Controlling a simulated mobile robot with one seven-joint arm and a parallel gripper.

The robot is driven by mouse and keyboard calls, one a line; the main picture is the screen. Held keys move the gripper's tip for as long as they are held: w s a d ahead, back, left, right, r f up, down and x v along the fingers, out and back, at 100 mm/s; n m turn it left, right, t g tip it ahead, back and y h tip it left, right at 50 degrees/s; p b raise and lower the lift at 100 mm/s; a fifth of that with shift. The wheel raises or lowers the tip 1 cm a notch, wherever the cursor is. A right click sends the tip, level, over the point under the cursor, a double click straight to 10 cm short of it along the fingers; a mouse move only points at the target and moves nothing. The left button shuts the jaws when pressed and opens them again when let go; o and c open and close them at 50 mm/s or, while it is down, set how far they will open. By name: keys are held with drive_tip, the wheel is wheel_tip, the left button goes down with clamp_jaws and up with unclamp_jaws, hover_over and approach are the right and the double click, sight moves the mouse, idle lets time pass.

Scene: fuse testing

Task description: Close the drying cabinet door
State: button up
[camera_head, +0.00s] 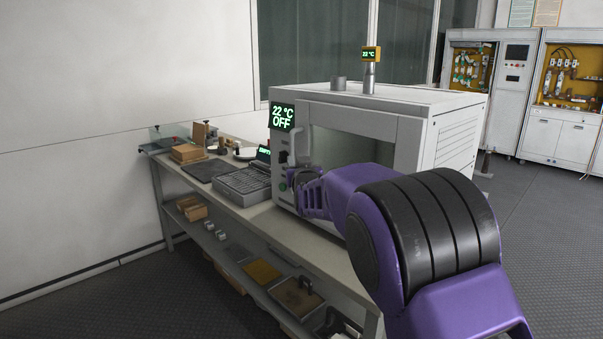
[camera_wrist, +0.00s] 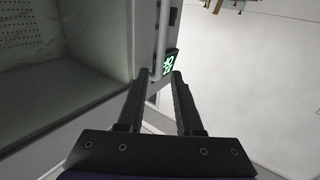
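The drying cabinet (camera_head: 455,110) is a white box on the bench with a green "22 °C OFF" display (camera_head: 283,116). Its front (camera_head: 345,112) shows a framed, dark interior; I cannot tell whether glass covers it or how far the door is from shut. My purple arm hides the cabinet's lower right front.
Left of the cabinet, the bench holds a grey keypad device (camera_head: 243,181), a dark mat (camera_head: 210,170) and small wooden blocks (camera_head: 187,153). The lower shelf holds trays (camera_head: 297,294). Open floor lies to the right, with electrical cabinets (camera_head: 560,143) behind.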

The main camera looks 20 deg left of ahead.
drive_tip(key=v, duration=0.6)
idle(0.4)
